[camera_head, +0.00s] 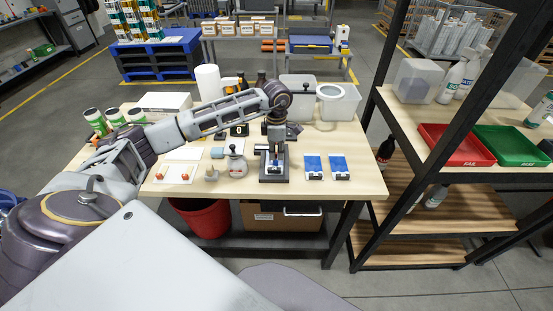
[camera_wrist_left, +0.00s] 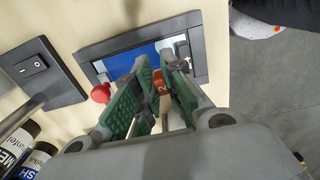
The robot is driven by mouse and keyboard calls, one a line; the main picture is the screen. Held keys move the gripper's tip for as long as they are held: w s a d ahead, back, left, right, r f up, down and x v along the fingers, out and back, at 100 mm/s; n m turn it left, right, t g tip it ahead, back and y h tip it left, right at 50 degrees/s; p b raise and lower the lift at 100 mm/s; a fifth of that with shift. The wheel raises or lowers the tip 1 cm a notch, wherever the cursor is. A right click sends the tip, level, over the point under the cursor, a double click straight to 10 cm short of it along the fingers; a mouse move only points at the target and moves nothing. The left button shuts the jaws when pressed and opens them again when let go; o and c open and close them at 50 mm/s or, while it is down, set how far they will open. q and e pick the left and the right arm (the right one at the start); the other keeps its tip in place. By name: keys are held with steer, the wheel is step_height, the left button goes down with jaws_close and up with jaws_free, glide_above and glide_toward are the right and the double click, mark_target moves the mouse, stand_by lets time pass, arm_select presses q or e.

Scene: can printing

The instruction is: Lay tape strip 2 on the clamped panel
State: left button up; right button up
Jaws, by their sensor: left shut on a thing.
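My left gripper (camera_head: 276,147) is above the dark clamp fixture (camera_head: 275,179) on the table. In the left wrist view its green-padded fingers (camera_wrist_left: 160,98) are shut on tape strip 2 (camera_wrist_left: 163,86), a small orange-brown piece marked "2". The clamped panel is blue (camera_wrist_left: 132,62) and sits in the dark frame of the fixture (camera_wrist_left: 96,49). The fingers hide part of the panel. The strip is over the panel's near edge; I cannot tell whether it touches. My right gripper is not in view.
A red knob (camera_wrist_left: 100,93) stands beside the frame, close to the fingers. A black switch box (camera_wrist_left: 36,69) and dark bottles (camera_wrist_left: 28,150) are to the left. Two blue-and-white panels (camera_head: 313,168) lie right of the fixture. A white board with red knobs (camera_head: 172,174) lies to the left.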

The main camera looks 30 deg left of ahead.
arm_select(q)
steer(key=shift+f, duration=0.15)
steer(key=shift+f+p, duration=0.35)
steer(key=shift+f, duration=1.35)
steer(key=shift+f, duration=0.2)
steer(key=o, duration=0.5)
steer(key=shift+c, duration=0.2)
steer(key=shift+r, duration=0.2)
